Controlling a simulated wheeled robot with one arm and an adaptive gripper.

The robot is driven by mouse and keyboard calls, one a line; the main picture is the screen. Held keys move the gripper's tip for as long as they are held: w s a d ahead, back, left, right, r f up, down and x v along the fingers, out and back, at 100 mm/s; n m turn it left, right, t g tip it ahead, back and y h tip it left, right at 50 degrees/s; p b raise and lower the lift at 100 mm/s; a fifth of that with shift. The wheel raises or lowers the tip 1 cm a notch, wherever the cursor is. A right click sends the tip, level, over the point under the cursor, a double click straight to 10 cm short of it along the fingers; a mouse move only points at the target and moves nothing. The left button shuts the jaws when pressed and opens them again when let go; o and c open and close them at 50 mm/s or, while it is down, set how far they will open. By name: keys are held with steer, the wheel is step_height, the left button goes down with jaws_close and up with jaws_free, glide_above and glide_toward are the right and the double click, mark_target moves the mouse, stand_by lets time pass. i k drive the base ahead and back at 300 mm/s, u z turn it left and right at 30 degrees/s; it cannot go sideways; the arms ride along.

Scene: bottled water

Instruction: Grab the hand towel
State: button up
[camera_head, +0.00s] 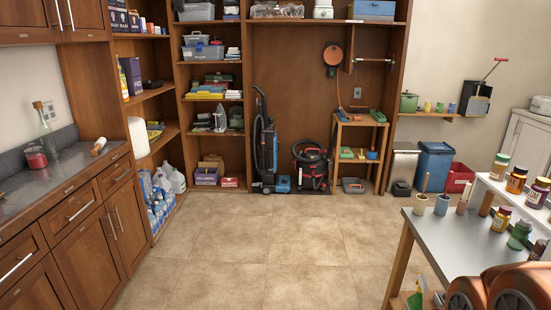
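I cannot pick out a hand towel with certainty. Small folded-looking items in several colours, with a yellow one (205,96) at the front, lie on a middle shelf of the brown wall unit, but they are too small to tell whether any is a towel. A white upright roll (139,137) stands on a lower left shelf and looks like paper towel.
Open tiled floor (240,250) fills the middle. A wooden counter (75,225) runs along the left. A grey-topped table (450,235) with jars stands at right. A vacuum cleaner (265,150), small wooden stand (361,122) and blue bin (434,168) line the back.

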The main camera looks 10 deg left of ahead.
mark_target(211, 88)
steer(key=u, duration=0.6)
steer(key=i, duration=1.75)
steer(key=u, duration=0.6)
steer(key=i, duration=2.05)
steer(key=z, duration=0.25)
steer(key=i, duration=1.6)
steer(key=z, duration=0.7)
steer(key=i, duration=0.9)
steer(key=u, duration=0.4)
steer(key=i, duration=1.2)
steer(key=u, duration=0.8)
